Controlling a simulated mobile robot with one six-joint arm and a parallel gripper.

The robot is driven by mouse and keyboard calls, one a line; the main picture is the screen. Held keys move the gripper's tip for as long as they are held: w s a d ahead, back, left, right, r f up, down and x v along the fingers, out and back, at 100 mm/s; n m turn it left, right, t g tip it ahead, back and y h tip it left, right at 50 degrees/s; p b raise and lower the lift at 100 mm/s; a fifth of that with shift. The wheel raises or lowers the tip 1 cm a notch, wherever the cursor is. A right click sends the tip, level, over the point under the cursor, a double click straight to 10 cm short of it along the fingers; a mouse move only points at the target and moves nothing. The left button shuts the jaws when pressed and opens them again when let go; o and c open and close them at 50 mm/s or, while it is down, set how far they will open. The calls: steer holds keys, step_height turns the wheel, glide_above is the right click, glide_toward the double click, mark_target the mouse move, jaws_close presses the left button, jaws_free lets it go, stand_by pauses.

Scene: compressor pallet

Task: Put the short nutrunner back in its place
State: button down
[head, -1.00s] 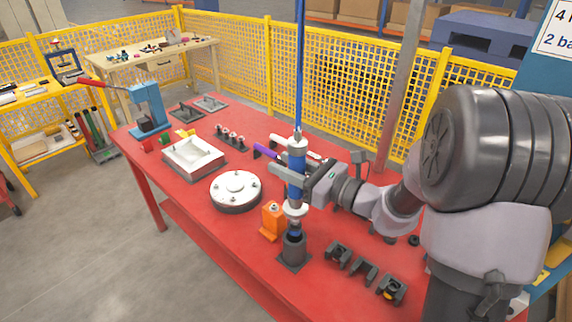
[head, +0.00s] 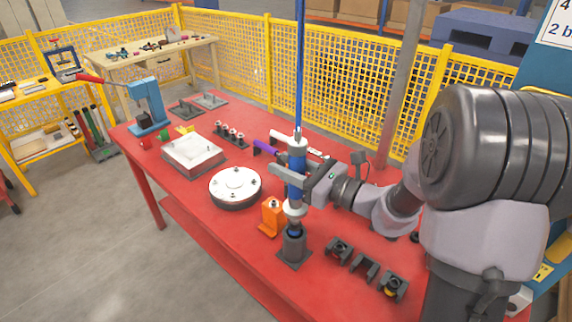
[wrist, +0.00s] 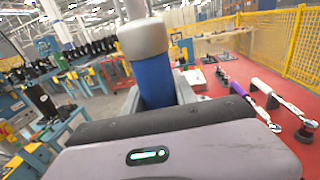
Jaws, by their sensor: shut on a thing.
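The short nutrunner (head: 295,190) is an upright blue cylinder with pale collars, hanging under a blue line in the head view. My gripper (head: 292,176) is shut around its upper body. Its lower end is at the mouth of a dark cylindrical holder (head: 294,246) on a square base near the table's front edge. I cannot tell how deep it sits in the holder. In the wrist view, the nutrunner's blue body and pale top (wrist: 146,55) stand between the jaws; its lower part is hidden by my gripper.
On the red table (head: 250,260) an orange stand (head: 272,215) is close left of the holder, with a round white-topped flange (head: 236,185) beyond. Dark cradles (head: 365,268) lie to the right. A purple-handled wrench (head: 266,147) lies behind the nutrunner.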

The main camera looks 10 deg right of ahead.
mark_target(286, 201)
steer(key=shift+f+b, duration=3.55)
steer(key=shift+f, duration=0.7)
stand_by(0.7)
steer(key=c, duration=0.9)
jaws_free()
steer(key=p+v, duration=0.4)
steer(key=v, duration=1.3)
steer(key=shift+d, duration=0.25)
